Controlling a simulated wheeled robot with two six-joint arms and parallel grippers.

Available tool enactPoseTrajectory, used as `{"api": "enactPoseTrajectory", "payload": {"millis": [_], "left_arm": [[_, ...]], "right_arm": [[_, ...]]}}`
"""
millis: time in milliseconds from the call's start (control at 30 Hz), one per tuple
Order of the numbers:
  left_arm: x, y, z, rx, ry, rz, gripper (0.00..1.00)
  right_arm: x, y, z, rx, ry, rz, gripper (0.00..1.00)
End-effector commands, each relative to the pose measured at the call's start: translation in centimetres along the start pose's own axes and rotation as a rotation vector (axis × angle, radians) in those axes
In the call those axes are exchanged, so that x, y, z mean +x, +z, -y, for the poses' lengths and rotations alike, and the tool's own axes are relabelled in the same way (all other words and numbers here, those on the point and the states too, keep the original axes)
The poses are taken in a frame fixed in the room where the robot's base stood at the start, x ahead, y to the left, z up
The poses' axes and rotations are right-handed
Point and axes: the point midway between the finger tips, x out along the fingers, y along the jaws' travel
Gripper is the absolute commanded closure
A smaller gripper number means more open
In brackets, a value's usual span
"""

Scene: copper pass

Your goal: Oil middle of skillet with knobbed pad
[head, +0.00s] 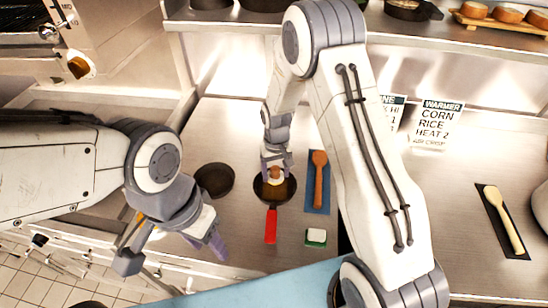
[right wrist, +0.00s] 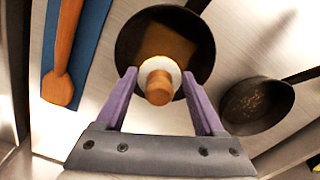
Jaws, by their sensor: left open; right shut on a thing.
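The skillet (head: 287,190) with a red handle (head: 271,226) lies on the steel counter; its dark bowl also shows in the right wrist view (right wrist: 128,45), with a brownish patch (right wrist: 165,42) in its middle. My right gripper (head: 275,170) points down over the skillet. It is shut on the knobbed pad, whose brown knob (right wrist: 158,88) and pale round base (right wrist: 174,70) show between the purple fingers. My left gripper (head: 172,250) is open and empty, left of the skillet near the counter's front.
A second dark pan (head: 214,180) stands just left of the skillet. A wooden spoon (head: 319,180) lies on a blue mat to the right. Another spoon on a dark mat (head: 490,200) lies far right. Signs stand behind.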

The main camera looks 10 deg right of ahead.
Motion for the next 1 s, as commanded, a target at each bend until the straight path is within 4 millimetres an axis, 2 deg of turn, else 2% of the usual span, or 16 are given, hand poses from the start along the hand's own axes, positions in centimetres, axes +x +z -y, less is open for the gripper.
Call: {"api": "enactPoseTrajectory", "payload": {"millis": [100,467,1000], "left_arm": [[-1.2,-0.1,-0.1,0.001,0.000,0.001,0.50],[-3.5,-0.2,-0.2,0.005,0.000,0.001,0.50],[-3.5,-0.2,-0.3,0.006,0.000,0.001,0.50]], "right_arm": [[-1.5,0.0,-0.1,0.002,0.000,-0.001,0.74],[-4.5,0.0,0.1,-0.002,0.000,0.000,0.74],[-4.7,-0.1,0.2,-0.003,0.000,0.000,0.74]]}}
